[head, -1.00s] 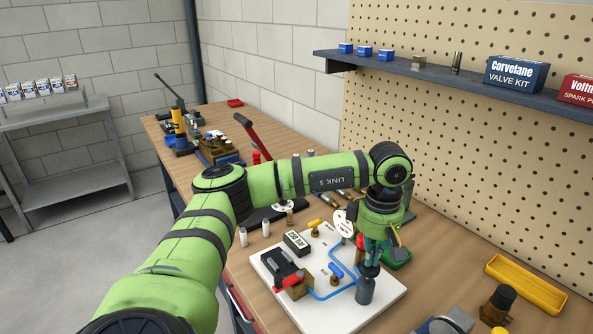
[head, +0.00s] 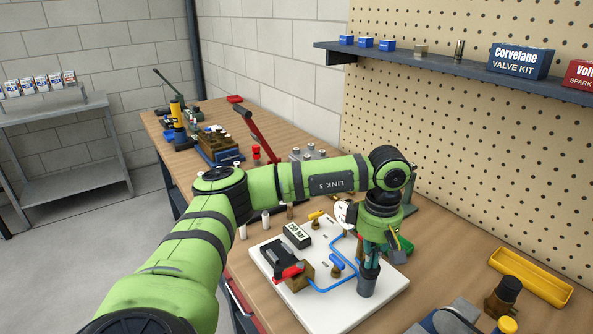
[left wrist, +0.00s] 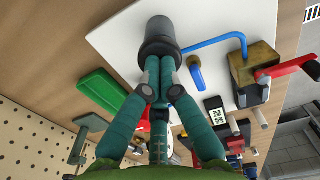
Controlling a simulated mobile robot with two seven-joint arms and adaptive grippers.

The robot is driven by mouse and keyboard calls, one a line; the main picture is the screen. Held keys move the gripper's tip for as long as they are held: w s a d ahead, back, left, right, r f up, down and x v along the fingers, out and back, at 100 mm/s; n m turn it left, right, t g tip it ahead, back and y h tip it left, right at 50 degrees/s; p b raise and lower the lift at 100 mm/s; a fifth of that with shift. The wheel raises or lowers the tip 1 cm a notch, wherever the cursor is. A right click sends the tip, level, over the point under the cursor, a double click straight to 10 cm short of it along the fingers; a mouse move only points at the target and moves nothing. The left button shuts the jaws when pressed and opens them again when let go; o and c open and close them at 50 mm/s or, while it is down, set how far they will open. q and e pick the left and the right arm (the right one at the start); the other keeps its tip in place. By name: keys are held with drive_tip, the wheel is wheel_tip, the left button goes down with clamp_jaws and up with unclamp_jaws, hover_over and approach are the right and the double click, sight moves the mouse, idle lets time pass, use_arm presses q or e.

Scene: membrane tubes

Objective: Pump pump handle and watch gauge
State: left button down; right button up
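A white board (head: 338,317) on the bench carries a brass block (head: 300,280), a red and black part (head: 283,262), blue pipe (head: 333,287) and a dark grey cylinder (head: 367,283). The cylinder also shows in the left wrist view (left wrist: 159,38). My left gripper (head: 370,262) is right above the cylinder, its teal fingers drawn together at the cylinder's near end (left wrist: 162,85). I cannot tell whether anything is between them. A white round dial (head: 343,213), likely the gauge, is partly hidden by my arm; its reading is not legible. I cannot tell which part is the pump handle.
A "250 bar" block (head: 297,236) stands on the board. A green tray (head: 405,245) is behind the gripper, and a yellow tray (head: 530,275) lies to the right. A pegboard with a shelf (head: 450,67) closes off the back.

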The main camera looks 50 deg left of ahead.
use_arm(q)
drive_tip(key=shift+s, duration=0.1)
drive_tip(key=shift+r+p, duration=2.25)
drive_tip(key=shift+r, duration=1.25)
